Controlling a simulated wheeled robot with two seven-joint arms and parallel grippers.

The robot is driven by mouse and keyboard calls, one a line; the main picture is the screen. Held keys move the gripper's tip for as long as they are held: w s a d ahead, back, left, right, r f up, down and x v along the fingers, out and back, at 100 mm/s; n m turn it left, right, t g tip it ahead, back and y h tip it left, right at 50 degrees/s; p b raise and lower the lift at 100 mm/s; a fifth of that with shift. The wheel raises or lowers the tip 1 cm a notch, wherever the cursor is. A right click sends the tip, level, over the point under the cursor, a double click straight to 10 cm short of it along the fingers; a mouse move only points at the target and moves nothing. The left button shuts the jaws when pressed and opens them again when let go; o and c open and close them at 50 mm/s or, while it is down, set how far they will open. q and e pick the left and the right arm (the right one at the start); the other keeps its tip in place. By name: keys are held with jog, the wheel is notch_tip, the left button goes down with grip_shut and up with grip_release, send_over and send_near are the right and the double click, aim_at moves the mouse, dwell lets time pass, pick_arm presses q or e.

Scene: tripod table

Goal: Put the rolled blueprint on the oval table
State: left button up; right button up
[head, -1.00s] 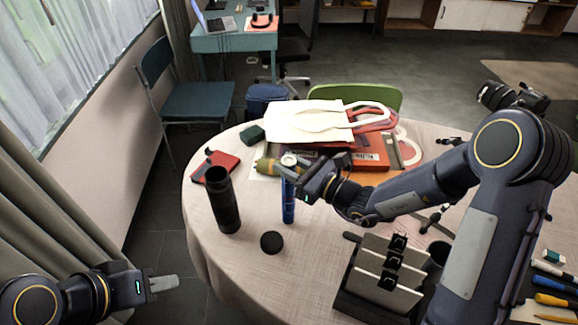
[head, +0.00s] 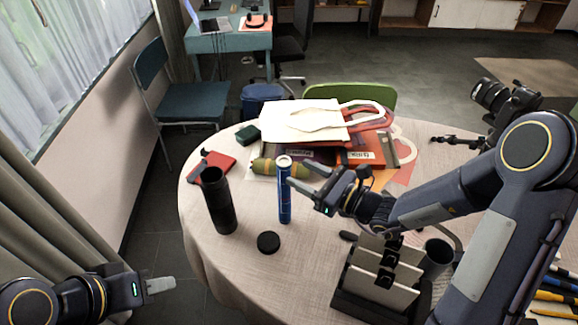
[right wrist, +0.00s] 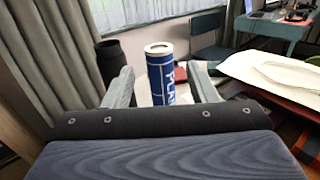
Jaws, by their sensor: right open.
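The rolled blueprint, a blue tube with white lettering and a pale hollow top, (head: 284,195) stands upright on the oval table (head: 215,262), free of both grippers. In the right wrist view the blueprint (right wrist: 160,78) stands ahead, between the lines of the two fingers. My right gripper (head: 304,176) is open and empty, just to the right of the tube's upper part; its spread fingers also show in the right wrist view (right wrist: 163,86). My left gripper (head: 160,285) hangs off the table's left side; its finger gap cannot be made out.
A black open tube (head: 218,203) and a round black cap (head: 268,242) stand left of the blueprint. Behind lie a yellow-green roll (head: 265,168), a red notebook (head: 218,163) and a white bag (head: 300,122). A card holder (head: 380,275) is at the front right.

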jog(key=v, duration=0.6)
jog(key=s+a+r+n+g, duration=0.2)
jog(key=s+r+n+g, duration=0.15)
jog(key=s+n, duration=0.35)
jog(key=s+a+r+n+g, duration=0.1)
jog(key=s+r+n+g, duration=0.1)
jog(key=s+n+g, duration=0.4)
jog(key=s+d+f+n+t+h, duration=0.2)
jog(key=s+d+n+t+h, duration=0.1)
jog(key=s+d+n+h, duration=0.5)
jog(key=d+n+h, duration=0.2)
jog(key=d+n, duration=0.1)
jog(key=shift+s+t, duration=0.2)
jog(key=shift+t, duration=0.15)
jog(key=shift+f, duration=0.15)
